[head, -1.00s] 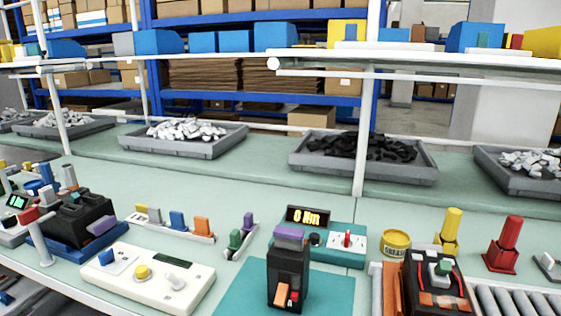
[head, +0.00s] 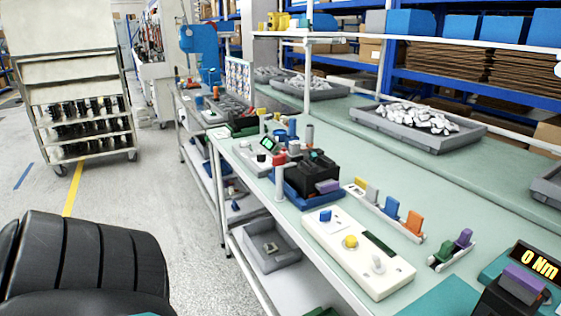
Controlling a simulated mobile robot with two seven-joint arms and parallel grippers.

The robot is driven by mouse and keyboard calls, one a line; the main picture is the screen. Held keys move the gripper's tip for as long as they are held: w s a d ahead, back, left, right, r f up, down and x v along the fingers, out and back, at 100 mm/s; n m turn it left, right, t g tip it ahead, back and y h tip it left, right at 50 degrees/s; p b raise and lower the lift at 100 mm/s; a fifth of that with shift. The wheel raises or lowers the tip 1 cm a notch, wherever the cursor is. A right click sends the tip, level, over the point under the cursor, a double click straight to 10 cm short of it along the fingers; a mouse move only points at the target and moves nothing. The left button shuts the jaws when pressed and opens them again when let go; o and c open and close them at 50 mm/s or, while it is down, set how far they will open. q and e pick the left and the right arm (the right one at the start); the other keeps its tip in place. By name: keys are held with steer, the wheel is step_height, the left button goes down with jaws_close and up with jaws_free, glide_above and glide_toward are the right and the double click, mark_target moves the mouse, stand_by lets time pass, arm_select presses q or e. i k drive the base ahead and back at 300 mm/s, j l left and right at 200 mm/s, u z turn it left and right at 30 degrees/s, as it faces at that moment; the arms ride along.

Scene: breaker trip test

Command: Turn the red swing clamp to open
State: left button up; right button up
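The red swing clamp (head: 279,158) sits on top of a pale upright post at the left front corner of a blue fixture (head: 305,194). A black breaker (head: 313,174) with a purple block on its right side sits in the fixture. The red piece is close to the breaker's left side in the picture; I cannot tell whether it touches or overlaps the breaker. A black, rounded part of my own arm fills the bottom left. Neither of my grippers shows.
A cream control box (head: 340,240) with blue, yellow and white knobs lies in front of the fixture. A rail with coloured blocks (head: 390,212) is to the right. A grey bin (head: 268,246) is on the shelf below. A wheeled rack (head: 82,115) stands left, across open floor.

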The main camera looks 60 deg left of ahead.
mark_target(279, 161)
steer(key=u, duration=1.7)
